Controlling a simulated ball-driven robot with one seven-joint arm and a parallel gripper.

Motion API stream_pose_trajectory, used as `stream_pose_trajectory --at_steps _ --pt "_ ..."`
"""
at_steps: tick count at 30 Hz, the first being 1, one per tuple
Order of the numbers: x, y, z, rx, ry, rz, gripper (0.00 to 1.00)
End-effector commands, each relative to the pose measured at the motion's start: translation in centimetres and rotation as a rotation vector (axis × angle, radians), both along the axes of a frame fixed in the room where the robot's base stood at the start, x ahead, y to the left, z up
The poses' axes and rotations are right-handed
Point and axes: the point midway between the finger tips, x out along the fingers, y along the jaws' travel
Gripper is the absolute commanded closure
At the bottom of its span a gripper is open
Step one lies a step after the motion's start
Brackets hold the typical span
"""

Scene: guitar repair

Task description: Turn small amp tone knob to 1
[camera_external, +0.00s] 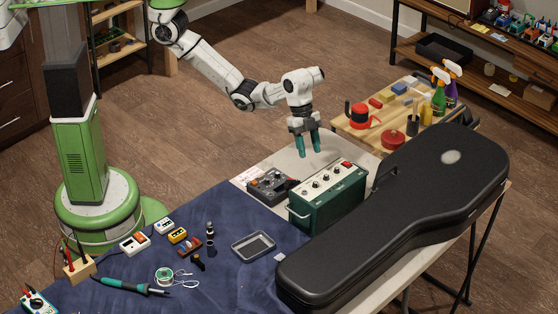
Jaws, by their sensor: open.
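The small amp (328,196) is a green box with a light top panel that carries several dark knobs and a red switch. It stands on the table beside the black guitar case. The knobs (326,178) are too small to tell which is the tone knob or where they point. My gripper (305,145) has teal fingers and points down above the back of the amp. It is open, with a gap between the fingers, and appears empty. It seems apart from the amp.
A black guitar case (420,195) lies right of the amp. A dark pedal-like box (272,186) sits close on its left. A metal tray (253,246) and a soldering iron (130,286) lie on the blue mat (225,290). A wooden side table (352,132) holds bottles and a red pot.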

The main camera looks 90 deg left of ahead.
Motion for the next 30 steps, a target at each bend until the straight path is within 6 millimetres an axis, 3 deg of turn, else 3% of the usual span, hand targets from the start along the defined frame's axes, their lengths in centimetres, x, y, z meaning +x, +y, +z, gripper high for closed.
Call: stream_pose_trajectory --at_steps 15,21,30 --pt "1.5 -2.7 -7.9 0.002 0.002 0.001 0.55" --pt "1.8 -3.2 -9.2 0.0 0.0 0.001 0.55" --pt "1.8 -3.3 -9.3 -0.001 -0.001 0.001 0.55"
